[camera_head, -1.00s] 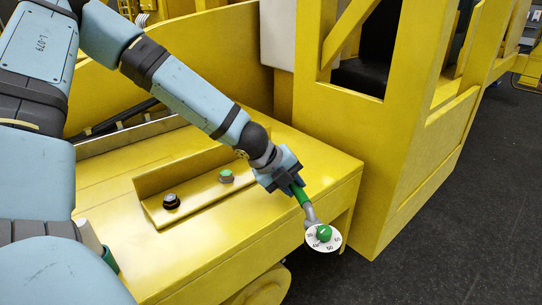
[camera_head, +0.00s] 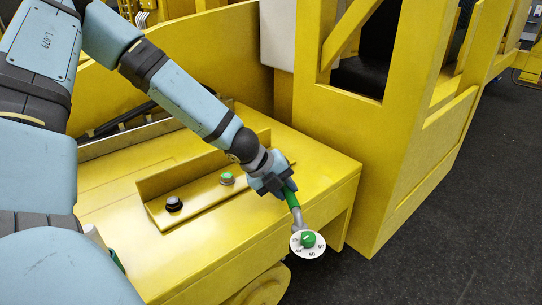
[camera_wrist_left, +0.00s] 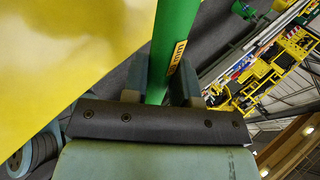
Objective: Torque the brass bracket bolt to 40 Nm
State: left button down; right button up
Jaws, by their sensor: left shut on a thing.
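My left gripper (camera_head: 284,190) is shut on the green handle of a torque wrench (camera_head: 292,202). The wrench hangs past the front edge of the yellow deck. Its white dial (camera_head: 308,243) with a green knob is at the lower end, clear of the bolts. In the left wrist view the green handle (camera_wrist_left: 174,45) with a yellow label stands between the fingers. The yellow-brown angle bracket (camera_head: 198,196) lies on the deck, left of the gripper. It carries a dark bolt (camera_head: 174,203) and a green-topped bolt (camera_head: 227,178). My right gripper is out of view.
The yellow deck (camera_head: 240,248) is clear in front of the bracket. The bracket's upright flange rises behind the bolts. A tall yellow cab frame (camera_head: 385,170) stands close to the right of the wrench. Dark floor (camera_head: 450,240) lies beyond.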

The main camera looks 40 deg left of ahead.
pick_arm(q)
jog(key=shift+s+a+r+m+p, duration=0.2)
jog(key=shift+s+m+p, duration=0.15)
jog(key=shift+p, duration=0.3)
jog(key=shift+f, duration=0.1)
jog(key=shift+s+a, duration=0.1)
jog(key=shift+s+a+m+g+h+p, duration=0.25)
jog(key=shift+s+a+g+h+p, duration=0.15)
jog(key=shift+p, duration=0.25)
jog(key=shift+s+a+m, duration=0.45)
jog(key=shift+s+m, duration=0.05)
jog(key=shift+s, duration=0.1)
jog(key=shift+s+a+m+g+h, duration=0.4)
jog(key=shift+s+a+m+h, duration=0.1)
jog(key=shift+s+a+m, duration=0.45)
jog(key=shift+a, duration=0.2)
jog(key=shift+s+a+m+g, duration=0.25)
jog(key=shift+s+a+g, duration=0.1)
jog(key=shift+a, duration=0.2)
